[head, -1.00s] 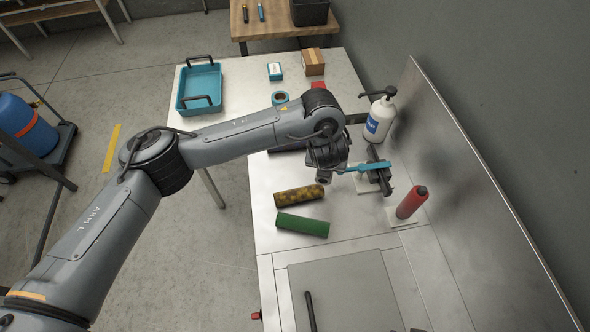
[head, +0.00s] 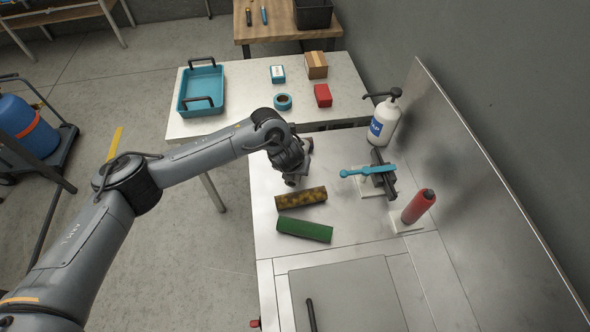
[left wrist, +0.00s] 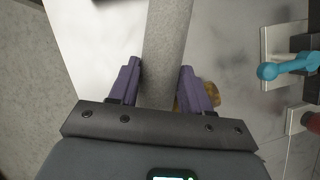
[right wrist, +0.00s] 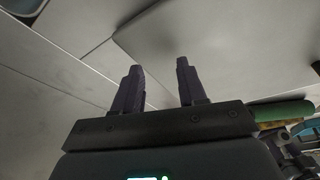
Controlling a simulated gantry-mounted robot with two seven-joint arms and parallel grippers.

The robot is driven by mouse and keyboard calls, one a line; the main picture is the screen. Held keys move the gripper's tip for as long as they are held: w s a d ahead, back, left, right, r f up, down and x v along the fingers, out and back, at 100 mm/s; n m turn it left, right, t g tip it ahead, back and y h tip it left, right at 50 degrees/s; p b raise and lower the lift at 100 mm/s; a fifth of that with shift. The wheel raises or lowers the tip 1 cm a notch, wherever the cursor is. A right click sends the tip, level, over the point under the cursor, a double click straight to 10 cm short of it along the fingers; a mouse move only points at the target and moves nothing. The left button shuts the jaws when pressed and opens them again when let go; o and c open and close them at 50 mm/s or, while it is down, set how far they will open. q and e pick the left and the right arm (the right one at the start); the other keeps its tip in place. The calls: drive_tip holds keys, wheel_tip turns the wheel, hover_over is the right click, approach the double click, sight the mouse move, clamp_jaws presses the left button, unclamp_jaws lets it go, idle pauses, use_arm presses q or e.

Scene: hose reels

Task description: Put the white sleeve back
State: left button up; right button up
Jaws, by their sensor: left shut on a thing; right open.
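My left gripper (left wrist: 159,85) is shut on a long pale-grey sleeve (left wrist: 166,45), which I take to be the white sleeve. The sleeve runs between the fingers and out of the top of the left wrist view. In the head view the left gripper (head: 291,182) is over the counter's left side, just beyond a mottled brown roller (head: 301,196); the arm hides the held sleeve there. A green roller (head: 304,229) lies nearer than the brown one. My right gripper (right wrist: 156,90) is open and empty in the right wrist view; it is not visible in the head view.
A dark clamp (head: 383,172) with a blue handle (head: 366,171), a red cylinder (head: 418,206) and a white pump bottle (head: 383,124) stand along the right wall. A teal tray (head: 187,108) is on the back table. The counter between the rollers and clamp is clear.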

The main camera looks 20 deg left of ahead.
use_arm(q)
drive_tip(key=shift+f, duration=0.5)
use_arm(e)
drive_tip(key=shift+d, duration=0.1)
use_arm(q)
drive_tip(key=shift+f+b, duration=0.3)
drive_tip(key=shift+f, duration=0.15)
use_arm(e)
drive_tip(key=shift+f, duration=0.35)
use_arm(q)
drive_tip(key=o, duration=1.1)
drive_tip(key=shift+r, duration=0.1)
use_arm(e)
drive_tip(key=shift+r, duration=0.1)
